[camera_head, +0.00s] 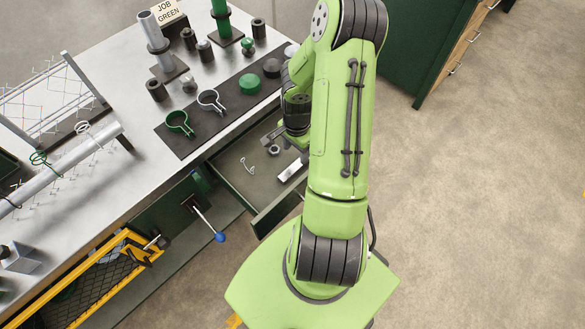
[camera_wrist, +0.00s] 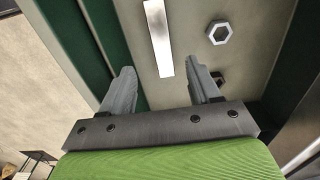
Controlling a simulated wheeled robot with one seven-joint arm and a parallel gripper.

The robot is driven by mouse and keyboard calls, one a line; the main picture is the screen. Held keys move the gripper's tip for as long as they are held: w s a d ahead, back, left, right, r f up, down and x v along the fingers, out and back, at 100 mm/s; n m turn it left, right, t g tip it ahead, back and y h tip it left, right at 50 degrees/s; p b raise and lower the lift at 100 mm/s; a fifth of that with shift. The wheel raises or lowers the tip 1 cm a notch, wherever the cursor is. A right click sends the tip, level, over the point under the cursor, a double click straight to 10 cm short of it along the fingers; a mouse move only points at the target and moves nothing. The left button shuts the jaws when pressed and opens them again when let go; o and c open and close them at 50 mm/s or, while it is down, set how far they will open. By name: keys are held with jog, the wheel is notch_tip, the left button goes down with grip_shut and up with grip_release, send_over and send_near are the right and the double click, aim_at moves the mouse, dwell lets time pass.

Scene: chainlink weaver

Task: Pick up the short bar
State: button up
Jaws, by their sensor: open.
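The short bar is a bright, flat metal strip (camera_wrist: 158,38) in the wrist view, lying on the drawer floor. In the head view a pale bar (camera_head: 290,172) lies in the open drawer (camera_head: 232,176), close to its front. My gripper (camera_wrist: 161,72) is open and empty. No contact shows. In the head view my arm hides most of the gripper.
A hex nut (camera_wrist: 219,33) lies right of the bar; another is partly hidden by the right finger. A bent clip (camera_head: 248,166) lies in the drawer. Green drawer walls (camera_wrist: 72,38) stand close. The workbench (camera_head: 110,75) carries posts, clamps and chainlink wire.

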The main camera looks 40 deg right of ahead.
aim_at(295, 166)
notch_tip(295, 166, down, 9)
jog(key=shift+w+b, duration=0.15)
jog(key=shift+b, duration=0.8)
jog(key=shift+r, duration=0.1)
grip_shut()
